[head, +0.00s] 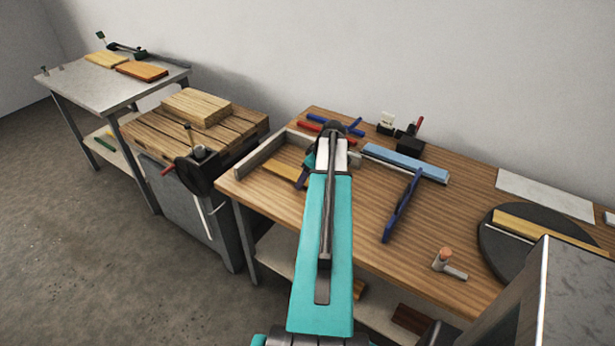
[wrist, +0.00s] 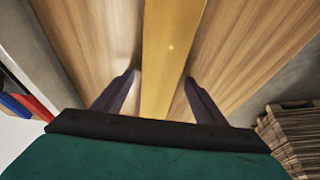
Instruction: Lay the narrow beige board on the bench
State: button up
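The narrow beige board (head: 284,171) lies flat at the left end of the wooden bench (head: 340,222), partly hidden by my gripper. In the wrist view the board (wrist: 171,50) runs lengthwise between my two fingers, with bench top on both sides. My gripper (wrist: 160,78) is low over the board. Its fingers stand apart, one along each long edge. The gripper also shows in the head view (head: 305,172).
A raised fence (head: 262,155) edges the bench's left end. A blue block (head: 405,162), a dark blue bar (head: 402,206) and a small peg fixture (head: 443,260) stand right of my arm. A round dark turntable (head: 500,252) bears another beige board (head: 545,230).

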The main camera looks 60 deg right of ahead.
jog(key=shift+r, duration=0.2)
jog(key=b+v, duration=0.2)
jog(key=v, duration=1)
dwell(0.4)
dwell(0.4)
jog(key=shift+o, duration=0.5)
jog(key=shift+a, duration=0.1)
